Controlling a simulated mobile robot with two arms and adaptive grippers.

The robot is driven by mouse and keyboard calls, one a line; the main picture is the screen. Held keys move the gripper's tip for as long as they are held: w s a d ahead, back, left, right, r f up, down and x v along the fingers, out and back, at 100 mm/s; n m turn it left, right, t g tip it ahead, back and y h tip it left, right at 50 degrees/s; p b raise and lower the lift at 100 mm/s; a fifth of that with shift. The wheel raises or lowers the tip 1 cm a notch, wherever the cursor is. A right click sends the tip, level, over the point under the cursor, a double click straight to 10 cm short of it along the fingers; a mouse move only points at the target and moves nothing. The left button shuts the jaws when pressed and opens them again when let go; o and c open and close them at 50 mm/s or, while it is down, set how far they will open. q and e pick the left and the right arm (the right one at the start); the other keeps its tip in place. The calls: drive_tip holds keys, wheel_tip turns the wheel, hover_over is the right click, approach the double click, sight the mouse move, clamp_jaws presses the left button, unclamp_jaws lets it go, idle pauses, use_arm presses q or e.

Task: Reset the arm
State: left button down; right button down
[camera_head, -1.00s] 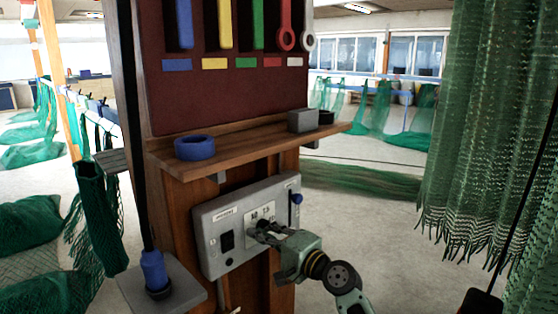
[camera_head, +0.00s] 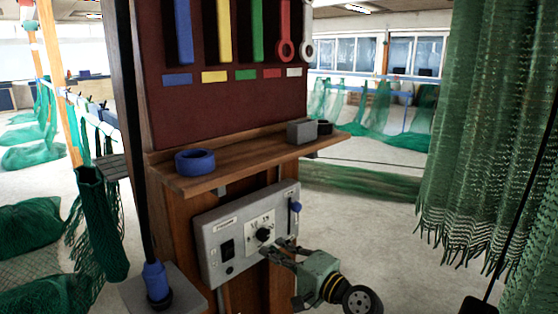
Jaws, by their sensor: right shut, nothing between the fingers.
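My right gripper (camera_head: 283,249) is in the lower middle of the head view, just in front of the lower right part of a grey control panel (camera_head: 213,229). Its fingers are shut with nothing between them. The panel is fixed to a wooden post and carries a black round knob (camera_head: 264,235) on a white label plate. A black switch (camera_head: 228,250) is at its left, and a blue-tipped lever (camera_head: 295,207) is at its right. The knob is in plain view, up and left of the fingertips. My left gripper is not in view.
Coloured tools hang on a dark red board (camera_head: 230,105). Green netting (camera_head: 490,130) hangs at the right. Open floor lies right of the post.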

drive_tip(key=shift+s+d, duration=0.15)
drive_tip(key=shift+s, duration=0.05)
